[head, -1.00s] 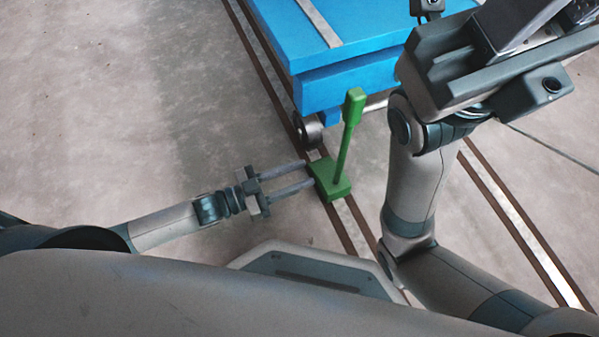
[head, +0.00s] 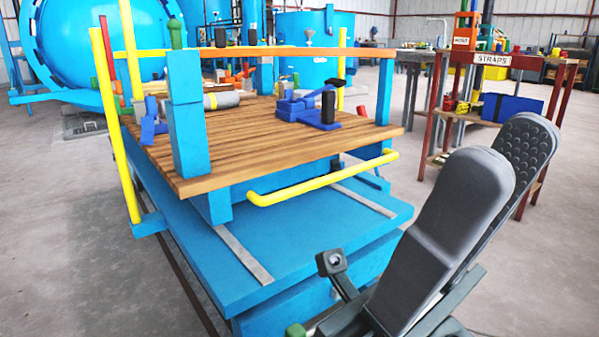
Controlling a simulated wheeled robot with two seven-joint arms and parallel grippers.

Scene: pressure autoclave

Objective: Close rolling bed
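The rolling bed is a wooden slatted deck (head: 225,150) on a blue frame, with a yellow push bar (head: 322,180) across its near end. It stands above a blue lower platform (head: 300,240) with grey metal strips, in the middle of the head view. My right gripper (head: 500,165) is large at the lower right, in front of and right of the platform. Its two dark fingers stand apart, with the far finger's textured pad showing and nothing seen between them. My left gripper is out of view. A small green tip (head: 296,330) shows at the bottom edge.
A big blue round vessel (head: 85,50) stands behind at the left, with blue tanks (head: 310,35) further back. A rack marked STRAPS (head: 492,59) stands at the right. Floor is clear left of the platform.

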